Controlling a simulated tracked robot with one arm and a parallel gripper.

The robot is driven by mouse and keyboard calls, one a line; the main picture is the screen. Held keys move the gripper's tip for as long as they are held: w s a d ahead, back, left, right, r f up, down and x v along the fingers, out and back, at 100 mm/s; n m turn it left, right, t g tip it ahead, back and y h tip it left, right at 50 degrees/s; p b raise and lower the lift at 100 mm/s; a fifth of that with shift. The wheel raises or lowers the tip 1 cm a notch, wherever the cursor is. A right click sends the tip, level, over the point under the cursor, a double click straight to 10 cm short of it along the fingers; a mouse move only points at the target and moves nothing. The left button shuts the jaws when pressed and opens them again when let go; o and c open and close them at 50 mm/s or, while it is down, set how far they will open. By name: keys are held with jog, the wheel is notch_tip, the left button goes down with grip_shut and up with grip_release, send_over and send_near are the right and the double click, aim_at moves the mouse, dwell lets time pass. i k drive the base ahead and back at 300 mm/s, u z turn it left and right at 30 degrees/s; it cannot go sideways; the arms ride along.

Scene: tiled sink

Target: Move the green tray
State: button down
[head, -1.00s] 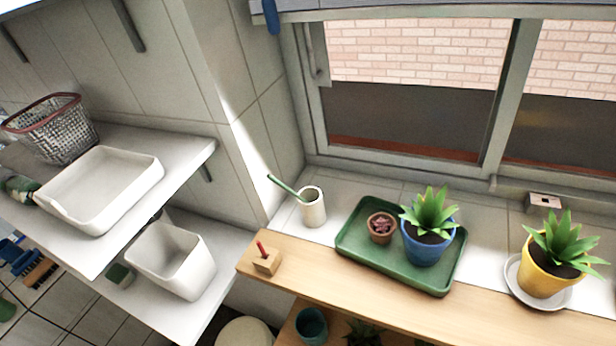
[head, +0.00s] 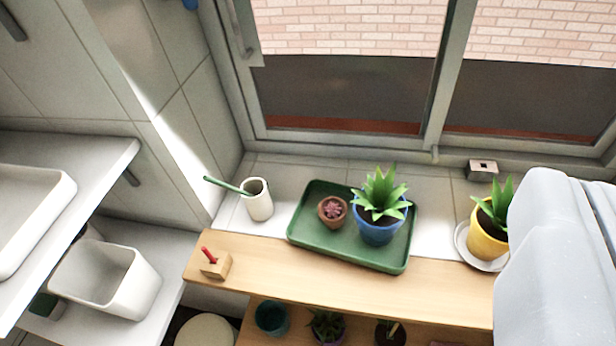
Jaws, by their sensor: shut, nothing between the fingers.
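The green tray (head: 340,243) lies on the tiled sill and the wooden shelf's back edge, below the window. A small brown pot with a pinkish succulent (head: 332,211) stands in its left half. A blue pot with a spiky green plant (head: 378,232) stands in its right half. The tray's whole outline shows except where the pots cover it. My gripper's fingers are not in view. A pale grey part of my own arm fills the lower right, well to the right of the tray.
A cream cup (head: 259,203) with a green stick stands left of the tray. A yellow pot (head: 485,238) on a saucer is to the right, partly hidden by my arm. A wooden block (head: 216,265) sits on the wooden shelf (head: 290,278). White bins stand on shelves at left.

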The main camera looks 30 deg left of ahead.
aim_at(305, 230)
jog(key=i, duration=0.9)
jog(key=z, duration=0.05)
